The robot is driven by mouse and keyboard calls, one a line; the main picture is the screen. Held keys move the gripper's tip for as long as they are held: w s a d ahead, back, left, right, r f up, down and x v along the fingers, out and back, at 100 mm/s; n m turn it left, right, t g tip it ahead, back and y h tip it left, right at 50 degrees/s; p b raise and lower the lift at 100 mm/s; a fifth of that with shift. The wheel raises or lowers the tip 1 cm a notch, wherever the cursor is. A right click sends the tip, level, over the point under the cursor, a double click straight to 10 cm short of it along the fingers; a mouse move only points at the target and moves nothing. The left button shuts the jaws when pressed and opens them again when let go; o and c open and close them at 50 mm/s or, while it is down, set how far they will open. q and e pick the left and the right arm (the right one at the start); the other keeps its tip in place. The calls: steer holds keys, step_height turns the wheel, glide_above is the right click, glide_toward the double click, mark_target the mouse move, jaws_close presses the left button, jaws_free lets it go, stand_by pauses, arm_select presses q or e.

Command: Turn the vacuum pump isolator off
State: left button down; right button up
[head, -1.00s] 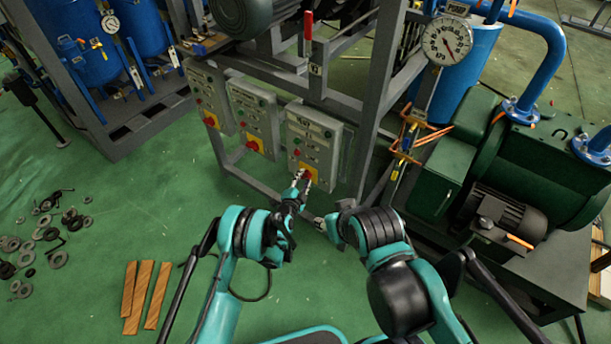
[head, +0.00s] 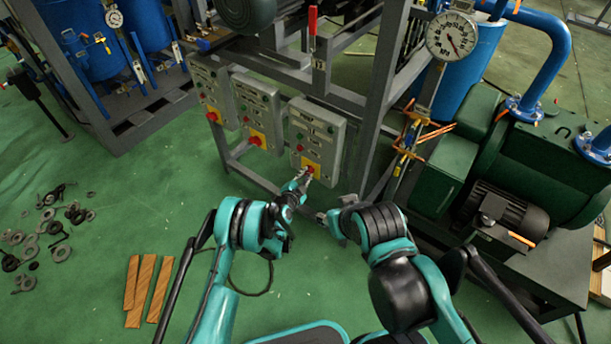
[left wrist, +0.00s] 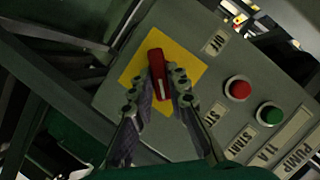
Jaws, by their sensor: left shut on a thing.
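The pump control box (head: 318,132) hangs on the grey frame in the head view. Its isolator is a red handle (left wrist: 157,72) on a yellow square plate (left wrist: 190,54), shown well in the left wrist view. The handle lies slanted to the plate's edges, and an "OFF" label (left wrist: 213,45) is beside the plate. My left gripper (left wrist: 165,88) is shut on the handle, a finger on each side; in the head view its tips (head: 307,177) partly cover the switch. My right gripper (head: 328,218) is low, right of the left one; its jaws are unclear.
A red button (left wrist: 238,88) and a green button (left wrist: 270,115) sit beside the isolator. Two similar boxes (head: 256,112) (head: 211,92) hang to the left. A green pump (head: 530,165) stands at right. Wooden strips (head: 147,290) and loose metal parts lie on the floor.

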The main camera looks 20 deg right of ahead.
arm_select(q)
steer(key=shift+w+a+r+n+g+h, duration=0.15)
steer(key=shift+n+g+h, duration=0.4)
steer(key=shift+n+g, duration=0.6)
steer(key=shift+w+a+f+n+g+h, duration=0.1)
steer(key=shift+n+g+h, duration=0.5)
steer(key=shift+n, duration=1.05)
steer(key=shift+d+g, duration=0.1)
steer(key=shift+g, duration=0.15)
steer(key=c, duration=1.5)
jaws_free()
steer(key=shift+r, duration=0.1)
steer(key=v, duration=1.2)
